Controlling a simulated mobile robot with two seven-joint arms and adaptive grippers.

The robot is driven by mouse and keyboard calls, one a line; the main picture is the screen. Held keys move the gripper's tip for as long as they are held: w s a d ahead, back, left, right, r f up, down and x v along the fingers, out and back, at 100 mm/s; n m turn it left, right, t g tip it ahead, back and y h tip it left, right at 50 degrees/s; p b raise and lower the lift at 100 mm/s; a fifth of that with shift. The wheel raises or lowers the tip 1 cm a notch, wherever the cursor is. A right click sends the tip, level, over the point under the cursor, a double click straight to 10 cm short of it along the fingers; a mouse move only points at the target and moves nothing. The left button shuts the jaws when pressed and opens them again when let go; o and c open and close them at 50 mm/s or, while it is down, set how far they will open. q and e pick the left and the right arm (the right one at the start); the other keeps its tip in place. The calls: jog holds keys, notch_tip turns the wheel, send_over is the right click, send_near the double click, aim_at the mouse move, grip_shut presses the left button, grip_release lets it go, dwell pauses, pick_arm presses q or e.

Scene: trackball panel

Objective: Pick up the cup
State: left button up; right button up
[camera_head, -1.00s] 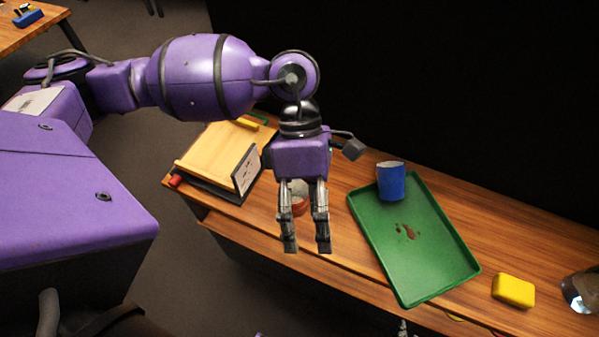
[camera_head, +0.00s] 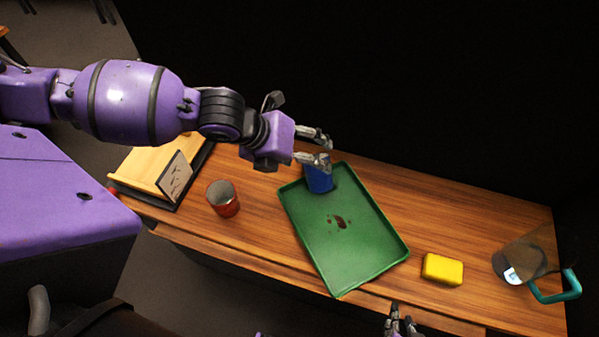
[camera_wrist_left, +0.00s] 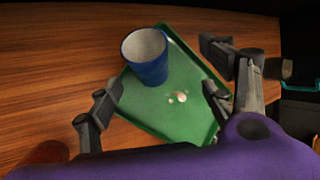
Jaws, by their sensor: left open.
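A blue cup (camera_head: 319,180) stands upright at the far end of the green tray (camera_head: 360,254). My left gripper (camera_head: 329,151) is open and empty, above the cup, and hides part of its rim. In the left wrist view the cup (camera_wrist_left: 146,65) lies ahead of the open fingers (camera_wrist_left: 162,92), a little left of their middle and apart from them. The tray (camera_wrist_left: 190,120) shows below it. My right gripper (camera_head: 402,325) shows only partly at the bottom edge, away from the cup. Whether it is open is unclear.
A red cup (camera_head: 223,198) stands left of the tray. A wooden stand (camera_head: 150,165) is at the left end of the table. A yellow block (camera_head: 442,269) and a clear jug with a teal handle (camera_head: 555,290) are on the right.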

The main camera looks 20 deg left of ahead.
pick_arm(q)
jog(key=shift+s+a+f+m+y, duration=0.15)
jog(key=shift+a+f+m+y, duration=0.2)
jog(key=shift+a, duration=0.35)
jog(key=x, duration=0.7)
jog(key=shift+w+d+f, duration=0.15)
jog(key=shift+w+d, duration=0.05)
jog(key=shift+w, duration=0.05)
jog(key=c, duration=1.3)
notch_tip(320, 180, up, 10)
jog(key=shift+d, duration=0.1)
